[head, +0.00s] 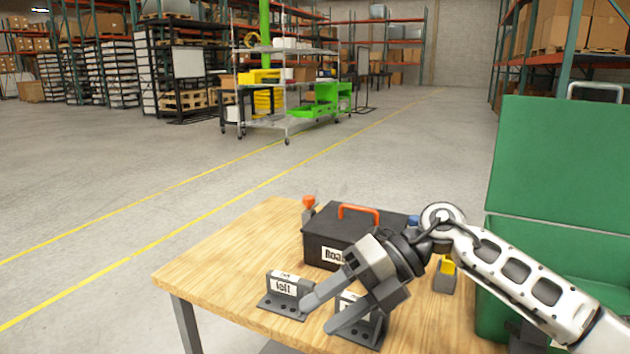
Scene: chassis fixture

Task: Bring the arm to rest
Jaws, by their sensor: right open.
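Nothing shows between the fingers. A grey fixture labelled "left" (283,287) stands on the table beside the upper fingertip; I cannot tell whether they touch. A second grey fixture (372,330) with a white label stands to its right, partly hidden behind the gripper. My right arm reaches in from the right edge. My left gripper is not in view.
A black box (322,231) with an orange handle (358,213) stands behind the gripper. An orange-topped item (309,204), a blue-topped item (413,221) and a yellow-and-grey item (446,270) stand near it. A green case (555,160) rises at the right. The table's left part is clear.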

